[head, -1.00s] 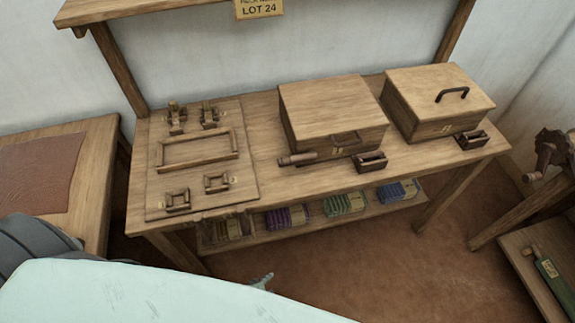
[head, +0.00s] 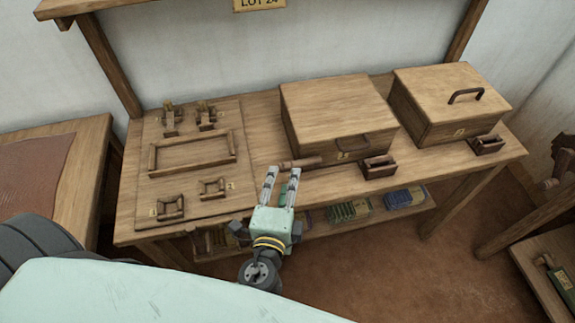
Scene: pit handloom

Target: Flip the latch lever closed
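A wooden lever (head: 304,163) with a rounded grip sticks out to the left along the front of the left wooden box (head: 335,112). It looks like the latch lever; its pivot is hard to make out. The box lid is down. My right gripper is not in view.
A second box (head: 450,100) with a dark handle stands at the right. Small dark holders (head: 377,167) sit before the boxes. A fixture board (head: 240,135) with a frame and blocks lies at the left. A lower shelf (head: 315,232) holds coloured bundles.

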